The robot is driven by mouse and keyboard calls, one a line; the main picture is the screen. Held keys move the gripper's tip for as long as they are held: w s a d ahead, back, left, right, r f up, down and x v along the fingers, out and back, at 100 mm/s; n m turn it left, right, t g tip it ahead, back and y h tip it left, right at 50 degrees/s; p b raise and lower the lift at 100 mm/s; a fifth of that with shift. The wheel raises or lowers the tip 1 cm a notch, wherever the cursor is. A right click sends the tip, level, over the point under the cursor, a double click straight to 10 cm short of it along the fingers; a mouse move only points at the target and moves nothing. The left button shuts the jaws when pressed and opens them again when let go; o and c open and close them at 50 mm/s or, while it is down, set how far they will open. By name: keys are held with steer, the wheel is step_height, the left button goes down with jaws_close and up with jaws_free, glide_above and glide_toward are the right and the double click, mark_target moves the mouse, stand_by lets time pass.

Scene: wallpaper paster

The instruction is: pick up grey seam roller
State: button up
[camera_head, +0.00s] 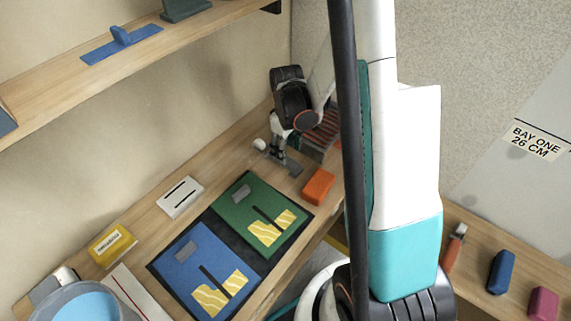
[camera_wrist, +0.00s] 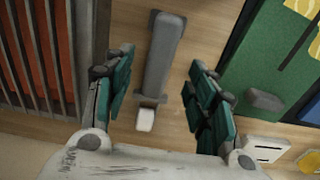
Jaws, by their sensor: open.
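The grey seam roller (camera_wrist: 163,62) lies on the wooden worktop, with a long grey body and a small white end piece. In the wrist view it lies between the two teal-padded fingers of my gripper (camera_wrist: 163,88), with clear gaps on both sides. My gripper is open and holds nothing. In the head view my gripper (camera_head: 282,143) is over the back of the worktop. There the roller (camera_head: 293,168) is partly hidden by my gripper, and its white end (camera_head: 259,144) shows to the left.
A dark slatted rack with orange-red inside (camera_wrist: 45,60) stands close beside my gripper. An orange block (camera_head: 319,186) lies nearby. Green (camera_head: 237,216) and blue (camera_head: 187,268) boards, a white slotted block (camera_head: 180,197) and a yellow box (camera_head: 112,245) lie towards the front. A shelf (camera_head: 60,97) hangs above.

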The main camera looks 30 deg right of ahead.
mark_target(288, 160)
steer(key=shift+s+f+b, duration=0.15)
steer(key=shift+f+b, duration=0.55)
steer(key=shift+f, duration=0.8)
steer(key=shift+s+f+b, duration=0.1)
steer(key=shift+f+b, duration=0.55)
steer(key=shift+f, duration=0.8)
steer(key=shift+f+b, duration=0.25)
steer(key=shift+b, duration=0.1)
steer(key=shift+c, duration=0.6)
steer(key=c, duration=0.7)
